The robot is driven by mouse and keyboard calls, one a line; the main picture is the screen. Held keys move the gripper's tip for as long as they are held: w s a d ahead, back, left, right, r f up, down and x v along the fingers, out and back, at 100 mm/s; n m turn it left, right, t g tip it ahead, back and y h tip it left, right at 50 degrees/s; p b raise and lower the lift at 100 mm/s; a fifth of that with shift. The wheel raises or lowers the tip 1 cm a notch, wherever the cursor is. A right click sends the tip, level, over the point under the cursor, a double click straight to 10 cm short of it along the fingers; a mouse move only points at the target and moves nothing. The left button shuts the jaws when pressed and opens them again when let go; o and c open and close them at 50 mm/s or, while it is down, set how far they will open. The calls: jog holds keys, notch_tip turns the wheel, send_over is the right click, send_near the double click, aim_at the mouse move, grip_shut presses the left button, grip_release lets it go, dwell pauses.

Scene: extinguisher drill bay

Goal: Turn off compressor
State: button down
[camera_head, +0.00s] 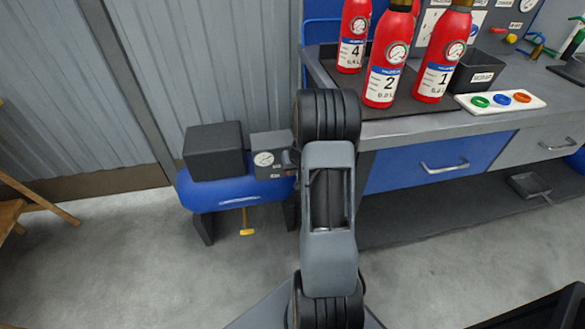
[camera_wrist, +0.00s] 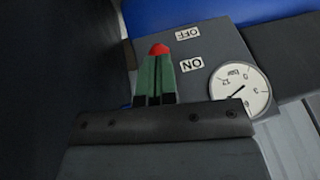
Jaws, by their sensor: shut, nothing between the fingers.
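The compressor stands on the floor by the wall in the head view, with a blue tank (camera_head: 225,195) and a grey switch box (camera_head: 270,168) carrying a round gauge (camera_head: 263,159). The wrist view shows this box (camera_wrist: 215,50) upside down, with an OFF label (camera_wrist: 187,33), an ON label (camera_wrist: 191,64) and the gauge (camera_wrist: 248,88). My gripper (camera_wrist: 157,60) is shut and empty, its green fingers over the box beside the labels. A red switch tip (camera_wrist: 158,49) shows just past the fingertips, level between the labels. Its lower part is hidden, and contact is unclear. My arm hides the gripper in the head view.
A dark block (camera_head: 214,150) sits on the tank's left part, and a yellow valve handle (camera_head: 247,224) hangs beneath. A workbench (camera_head: 400,127) with red extinguishers (camera_head: 387,60) stands close on the right. A wooden stool (camera_head: 35,205) is at far left. The floor before the tank is clear.

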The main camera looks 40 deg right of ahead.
jog(key=shift+s+a+f+b, duration=0.2)
jog(key=shift+f+b, duration=0.2)
jog(key=shift+b, duration=0.4)
jog(key=shift+s+a+f+b, duration=0.3)
jog(key=shift+s+f+b, duration=0.45)
jog(key=shift+b, duration=1.45)
jog(key=shift+s, duration=0.1)
